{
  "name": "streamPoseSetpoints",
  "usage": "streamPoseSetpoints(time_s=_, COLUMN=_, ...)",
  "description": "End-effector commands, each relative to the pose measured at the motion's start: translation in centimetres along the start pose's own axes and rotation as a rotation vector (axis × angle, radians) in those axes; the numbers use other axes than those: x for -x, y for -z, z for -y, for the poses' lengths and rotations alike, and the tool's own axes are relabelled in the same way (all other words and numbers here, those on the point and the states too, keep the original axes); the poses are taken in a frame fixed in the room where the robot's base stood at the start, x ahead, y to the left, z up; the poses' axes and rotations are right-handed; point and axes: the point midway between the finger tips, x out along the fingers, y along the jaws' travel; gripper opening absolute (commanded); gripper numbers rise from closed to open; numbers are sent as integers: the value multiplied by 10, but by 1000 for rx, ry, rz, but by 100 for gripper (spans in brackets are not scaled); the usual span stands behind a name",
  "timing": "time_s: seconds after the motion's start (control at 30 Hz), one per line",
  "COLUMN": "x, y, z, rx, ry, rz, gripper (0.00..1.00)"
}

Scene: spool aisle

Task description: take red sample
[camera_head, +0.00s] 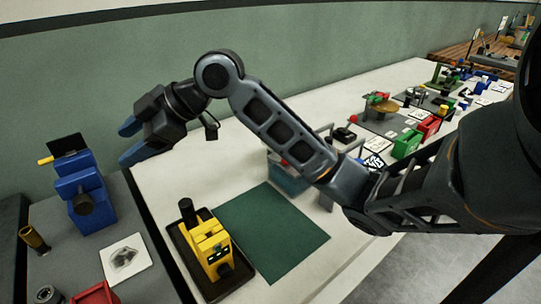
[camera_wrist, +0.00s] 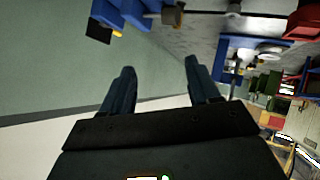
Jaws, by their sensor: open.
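My gripper (camera_head: 130,140) is raised over the white table near the green wall, its blue fingers pointing left. In the wrist view my gripper (camera_wrist: 160,66) shows two spread fingers with nothing between them. No thing is clearly recognisable as the red sample. A small red piece (camera_head: 284,162) shows just below my arm, by a blue-grey bin (camera_head: 288,180) that the arm partly hides. A red box (camera_head: 96,294) is cut off at the lower left edge. A red box (camera_head: 430,127) stands farther right on the table.
A blue device (camera_head: 85,195) stands on the dark table at left, beside a white picture card (camera_head: 125,258) and a brass cup (camera_head: 34,239). A yellow device (camera_head: 212,250) sits in a dark tray. The green mat (camera_head: 275,230) is bare. A green box (camera_head: 407,144) stands at right.

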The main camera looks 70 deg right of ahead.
Motion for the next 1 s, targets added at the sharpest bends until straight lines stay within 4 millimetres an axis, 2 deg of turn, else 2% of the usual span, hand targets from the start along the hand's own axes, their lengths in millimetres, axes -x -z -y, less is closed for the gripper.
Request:
streamPoseSetpoints(time_s=0.03, x=16, y=-22, z=-9, rx=39, ry=23, rz=85, gripper=61)
streamPoseSetpoints(time_s=0.17, x=57, y=-81, z=-17, rx=110, ry=124, rz=304, gripper=61)
streamPoseSetpoints(time_s=0.3, x=116, y=-145, z=-19, rx=141, ry=247, rz=540, gripper=61)
streamPoseSetpoints(time_s=0.43, x=172, y=-191, z=-14, rx=131, ry=355, rz=714, gripper=61)
streamPoseSetpoints(time_s=0.5, x=195, y=-207, z=-11, rx=122, ry=402, rz=779, gripper=61)
streamPoseSetpoints(time_s=0.6, x=219, y=-221, z=-7, rx=107, ry=447, rz=839, gripper=61)
streamPoseSetpoints(time_s=0.73, x=229, y=-232, z=-3, rx=97, ry=473, rz=869, gripper=61)
streamPoseSetpoints(time_s=1.0, x=215, y=-252, z=6, rx=96, ry=474, rz=869, gripper=61)
